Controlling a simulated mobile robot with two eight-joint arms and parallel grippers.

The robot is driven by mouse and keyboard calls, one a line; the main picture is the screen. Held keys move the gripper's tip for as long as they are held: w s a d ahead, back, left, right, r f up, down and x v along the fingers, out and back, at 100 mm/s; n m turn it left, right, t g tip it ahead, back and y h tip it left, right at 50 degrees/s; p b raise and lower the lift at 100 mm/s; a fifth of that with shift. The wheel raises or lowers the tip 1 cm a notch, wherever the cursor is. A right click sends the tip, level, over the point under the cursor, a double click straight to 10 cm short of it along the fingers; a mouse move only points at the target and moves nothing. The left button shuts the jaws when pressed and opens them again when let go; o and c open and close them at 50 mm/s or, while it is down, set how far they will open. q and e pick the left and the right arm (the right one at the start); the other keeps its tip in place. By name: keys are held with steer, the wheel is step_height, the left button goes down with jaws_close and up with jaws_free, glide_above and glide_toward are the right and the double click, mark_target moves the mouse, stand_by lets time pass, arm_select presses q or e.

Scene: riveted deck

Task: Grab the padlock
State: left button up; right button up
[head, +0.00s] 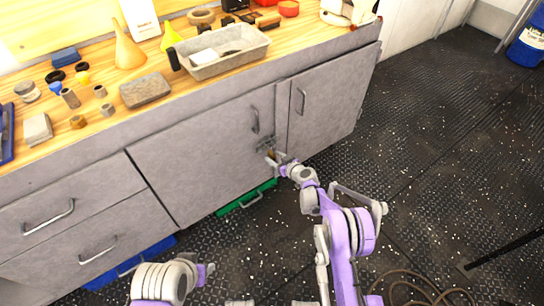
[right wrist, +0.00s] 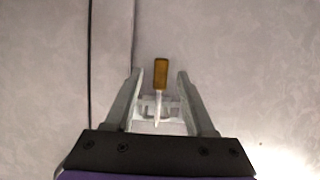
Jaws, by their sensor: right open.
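The padlock (right wrist: 161,75) has a narrow brass-coloured body and a pale shackle, seen edge-on in the right wrist view. It hangs at the metal hasp on the grey cabinet doors. In the head view the padlock (head: 271,153) is small and partly covered by my right gripper (head: 273,158). My right gripper is open in the right wrist view (right wrist: 160,74), with one finger on each side of the padlock and a gap on both sides.
The cabinet (head: 205,155) has door handles beside the hasp. A green case (head: 247,198) and a blue case (head: 130,262) lie low along its base. The wooden worktop above holds a grey tray (head: 217,66) and several small items. The dark floor at right is mostly open.

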steer(key=shift+w+a+f, duration=0.1)
steer(key=shift+w+a, duration=0.1)
steer(key=shift+w, duration=0.1)
jaws_close()
stand_by(0.4)
